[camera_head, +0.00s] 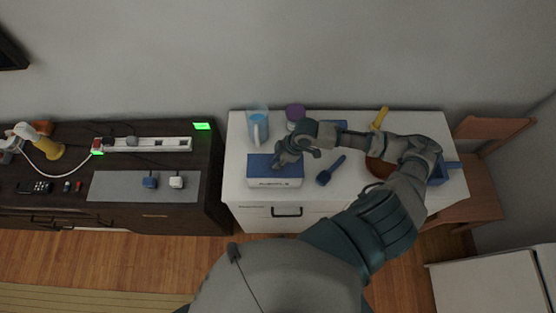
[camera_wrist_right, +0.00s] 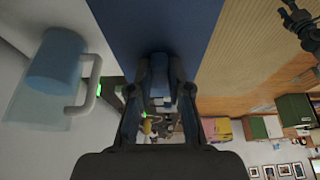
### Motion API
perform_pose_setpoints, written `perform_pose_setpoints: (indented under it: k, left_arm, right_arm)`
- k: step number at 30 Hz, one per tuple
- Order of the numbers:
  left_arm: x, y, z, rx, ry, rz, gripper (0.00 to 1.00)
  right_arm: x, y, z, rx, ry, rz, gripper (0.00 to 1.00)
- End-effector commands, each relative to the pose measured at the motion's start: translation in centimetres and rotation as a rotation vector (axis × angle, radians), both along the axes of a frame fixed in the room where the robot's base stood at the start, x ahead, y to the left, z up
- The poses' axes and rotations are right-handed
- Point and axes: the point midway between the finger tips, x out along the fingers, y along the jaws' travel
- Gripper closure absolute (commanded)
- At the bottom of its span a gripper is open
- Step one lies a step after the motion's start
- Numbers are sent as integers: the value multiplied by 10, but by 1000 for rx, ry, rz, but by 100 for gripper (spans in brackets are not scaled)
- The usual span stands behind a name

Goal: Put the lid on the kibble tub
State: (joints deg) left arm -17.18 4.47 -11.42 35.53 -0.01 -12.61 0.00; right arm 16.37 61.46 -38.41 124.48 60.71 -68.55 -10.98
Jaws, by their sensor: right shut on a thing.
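The kibble tub (camera_head: 274,183) is a white box with dark lettering on its front, near the front left of the white cabinet top. A flat blue lid (camera_head: 259,164) lies over its top; I cannot tell whether it is fully seated or slightly above the rim. My right gripper (camera_head: 286,160) is over the lid, shut on its raised blue handle. In the right wrist view the gripper (camera_wrist_right: 160,85) has the handle between its fingers, and the blue lid (camera_wrist_right: 150,25) spreads behind it.
A blue pitcher (camera_head: 257,125) and a purple-lidded jar (camera_head: 295,113) stand behind the tub. A blue scoop (camera_head: 330,171) lies to the right. A reddish bowl (camera_head: 379,167) is partly behind my right arm. A dark cabinet (camera_head: 180,215) with a power strip (camera_head: 150,144) stands left.

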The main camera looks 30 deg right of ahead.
Motion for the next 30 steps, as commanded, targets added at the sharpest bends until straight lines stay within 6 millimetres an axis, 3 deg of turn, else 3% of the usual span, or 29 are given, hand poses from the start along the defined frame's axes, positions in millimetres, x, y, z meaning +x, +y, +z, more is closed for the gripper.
perform_pose_setpoints:
  k: [30]
  left_arm:
    - [0, 2, 9, 2, 0, -2, 55]
  right_arm:
    - [-2, 2, -7, 2, 7, 0, 100]
